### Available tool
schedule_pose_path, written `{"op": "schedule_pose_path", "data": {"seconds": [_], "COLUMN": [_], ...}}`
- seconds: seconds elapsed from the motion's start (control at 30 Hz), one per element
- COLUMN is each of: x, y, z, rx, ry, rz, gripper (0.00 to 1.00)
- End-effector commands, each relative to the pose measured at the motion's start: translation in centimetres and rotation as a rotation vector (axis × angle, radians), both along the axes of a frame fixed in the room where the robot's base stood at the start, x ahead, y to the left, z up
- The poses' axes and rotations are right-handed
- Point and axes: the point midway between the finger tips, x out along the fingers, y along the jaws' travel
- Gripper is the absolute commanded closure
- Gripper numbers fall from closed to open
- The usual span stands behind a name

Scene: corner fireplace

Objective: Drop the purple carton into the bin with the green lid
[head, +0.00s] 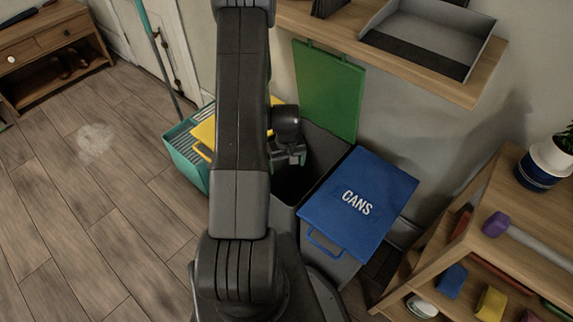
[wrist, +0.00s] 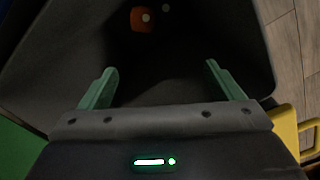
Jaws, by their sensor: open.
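The bin with the green lid (head: 328,90) stands against the wall, its lid raised and leaning back. My gripper (head: 290,160) is over the mouth of this bin, pointing down. In the wrist view my gripper (wrist: 160,67) has its two green fingers wide apart with nothing between them. Below it is the dark inside of the bin (wrist: 215,45). A small orange-brown thing with a pale spot (wrist: 142,19) shows deep inside; I cannot tell what it is. I do not see the purple carton in either view; much of the bin's inside is dark or hidden.
A bin with a closed blue lid marked CANS (head: 358,203) stands to the right. A wooden shelf (head: 400,60) juts out above. A purple-headed tool (head: 496,224) lies on the right shelf unit.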

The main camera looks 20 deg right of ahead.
Motion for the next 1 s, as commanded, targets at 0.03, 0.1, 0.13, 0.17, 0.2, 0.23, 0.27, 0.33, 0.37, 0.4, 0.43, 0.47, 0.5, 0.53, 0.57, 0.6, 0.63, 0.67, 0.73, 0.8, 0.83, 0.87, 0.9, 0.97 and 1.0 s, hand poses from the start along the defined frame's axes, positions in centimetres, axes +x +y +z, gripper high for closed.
{"op": "schedule_pose_path", "data": {"seconds": [0.03, 0.1, 0.13, 0.17, 0.2, 0.23, 0.27, 0.33, 0.37, 0.4, 0.43, 0.47, 0.5, 0.53, 0.57, 0.6, 0.63, 0.67, 0.73, 0.8, 0.83, 0.87, 0.9, 0.97, 1.0], "x": [0.1, 0.1, 0.1, 0.1, 0.1, 0.1, 0.0, 0.1, 0.0, 0.0, 0.0, 0.1, 0.0, 0.0, 0.0, 0.0, 0.0, 0.0, 0.0, 0.0, 0.0, 0.0, 0.0, 0.0, 0.0], "y": [0.0, 0.0, 0.0, 0.0, 0.0, 0.0, 0.0, 0.0, 0.0, 0.0, 0.0, 0.0, 0.0, 0.0, 0.0, 0.0, 0.0, 0.0, 0.0, 0.0, 0.0, 0.0, 0.0, 0.0, 0.0], "z": [0.8, 1.9, 2.5, 3.1, 3.9, 4.6, 5.2, 6.7, 7.3, 8.1, 8.7, 9.3, 9.9, 10.4, 10.8, 11.4, 11.7, 12.0, 12.6, 12.9, 13.0, 13.0, 13.1, 13.1, 13.1], "rx": [-0.001, -0.001, -0.001, -0.002, -0.001, -0.002, -0.001, -0.001, -0.001, -0.001, -0.001, -0.001, -0.001, -0.001, -0.001, -0.001, -0.001, -0.001, 0.000, 0.000, 0.000, 0.000, 0.000, 0.000, 0.000], "ry": [-0.003, -0.003, -0.004, -0.004, -0.004, -0.004, -0.004, -0.004, -0.003, -0.004, -0.003, -0.004, -0.003, -0.003, -0.003, -0.002, -0.001, -0.002, 0.000, 0.000, 0.000, 0.000, 0.000, 0.000, 0.001], "rz": [0.000, 0.000, 0.000, 0.000, 0.000, 0.000, 0.000, 0.000, 0.000, 0.000, 0.000, 0.000, 0.000, 0.000, 0.000, 0.000, 0.000, 0.000, 0.000, 0.000, 0.000, 0.000, 0.000, 0.000, 0.000], "gripper": [0.13, 0.13, 0.13, 0.13, 0.13, 0.13, 0.13, 0.13, 0.13, 0.13, 0.13, 0.13, 0.13, 0.13, 0.13, 0.13, 0.13, 0.13, 0.13, 0.13, 0.13, 0.13, 0.13, 0.13, 0.13]}}
